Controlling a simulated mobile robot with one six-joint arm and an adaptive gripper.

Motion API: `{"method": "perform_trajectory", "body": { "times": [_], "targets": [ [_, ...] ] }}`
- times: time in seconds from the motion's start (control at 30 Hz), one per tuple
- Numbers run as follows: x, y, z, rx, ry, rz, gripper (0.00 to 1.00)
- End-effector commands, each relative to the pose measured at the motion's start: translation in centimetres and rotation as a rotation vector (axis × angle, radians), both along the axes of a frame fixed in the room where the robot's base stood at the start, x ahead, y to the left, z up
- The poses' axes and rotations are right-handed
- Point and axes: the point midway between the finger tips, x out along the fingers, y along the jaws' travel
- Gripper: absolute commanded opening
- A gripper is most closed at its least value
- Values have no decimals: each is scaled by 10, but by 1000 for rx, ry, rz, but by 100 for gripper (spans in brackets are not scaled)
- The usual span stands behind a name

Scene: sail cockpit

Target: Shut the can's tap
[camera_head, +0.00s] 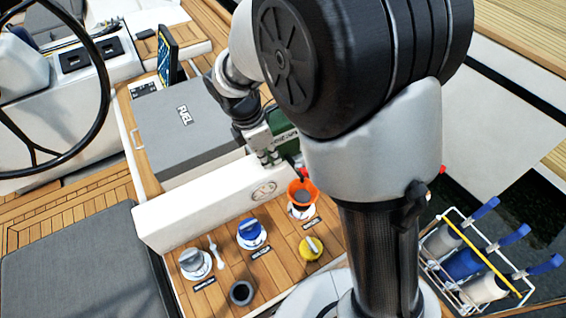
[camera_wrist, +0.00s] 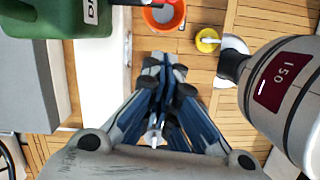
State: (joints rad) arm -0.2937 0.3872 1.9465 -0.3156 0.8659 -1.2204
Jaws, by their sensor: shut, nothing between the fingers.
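The can is green and mostly hidden behind my arm in the head view (camera_head: 287,138). In the wrist view the green can (camera_wrist: 50,20) is at the top left, with a white label. A dark tap or spout (camera_wrist: 126,3) sticks out from it at the top edge, above an orange funnel (camera_wrist: 164,14). I cannot tell the tap's position. The funnel (camera_head: 302,193) sits over a deck filler in the head view. My gripper (camera_wrist: 160,62) is shut and empty, below the funnel in the wrist view. In the head view my gripper (camera_head: 270,157) is beside the can.
A grey box marked FUEL (camera_head: 185,125) stands left of the can behind a white ledge (camera_head: 200,212). On the teak are a grey cap (camera_head: 193,261), a blue cap (camera_head: 250,231), a yellow cap (camera_head: 311,247) and a dark ring (camera_head: 241,293). A wire rack (camera_head: 470,262) stands right.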

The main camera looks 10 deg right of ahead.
Motion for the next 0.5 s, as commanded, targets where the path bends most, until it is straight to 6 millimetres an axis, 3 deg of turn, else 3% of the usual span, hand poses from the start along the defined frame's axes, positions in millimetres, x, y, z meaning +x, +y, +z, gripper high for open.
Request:
{"method": "perform_trajectory", "body": {
  "times": [0.4,0.5],
  "targets": [
    [2,-20,-84,-1,5,-3,0],
    [4,-29,-96,0,2,-6,0]
  ]
}}
